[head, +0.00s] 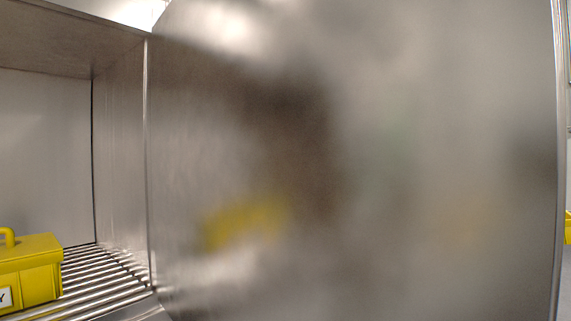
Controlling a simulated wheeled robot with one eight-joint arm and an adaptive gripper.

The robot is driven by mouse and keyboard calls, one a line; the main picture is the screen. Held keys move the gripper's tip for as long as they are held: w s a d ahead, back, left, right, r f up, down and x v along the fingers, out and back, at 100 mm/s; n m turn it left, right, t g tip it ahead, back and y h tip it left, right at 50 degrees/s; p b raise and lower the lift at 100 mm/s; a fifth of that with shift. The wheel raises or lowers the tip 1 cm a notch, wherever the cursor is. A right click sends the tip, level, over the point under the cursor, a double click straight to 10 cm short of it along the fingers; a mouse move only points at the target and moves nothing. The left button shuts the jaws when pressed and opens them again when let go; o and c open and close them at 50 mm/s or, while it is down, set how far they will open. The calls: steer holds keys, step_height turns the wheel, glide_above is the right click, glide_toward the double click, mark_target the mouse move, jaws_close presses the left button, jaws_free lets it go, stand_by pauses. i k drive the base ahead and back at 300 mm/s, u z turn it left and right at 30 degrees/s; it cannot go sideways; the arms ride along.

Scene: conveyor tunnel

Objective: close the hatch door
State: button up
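The hatch door (400,160) is a large flat metal panel that fills most of the head view, very near the camera. It stands open, with its left edge beside the right side of the tunnel opening. Its surface shows blurred reflections, including a yellow patch. The tunnel (45,150) is open at the left, with metal walls and a roller floor. My gripper is not in view, so its place relative to the door cannot be seen.
A yellow box with a handle (30,275) sits on the rollers (105,280) inside the tunnel at the lower left. Past the door's right edge (556,200), a thin strip of the room shows, with a bit of something yellow (568,228).

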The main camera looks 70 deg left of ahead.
mark_target(312, 159)
steer(key=i, duration=1.45)
steer(key=u, duration=4.45)
steer(key=i, duration=1.05)
steer(key=z, duration=0.05)
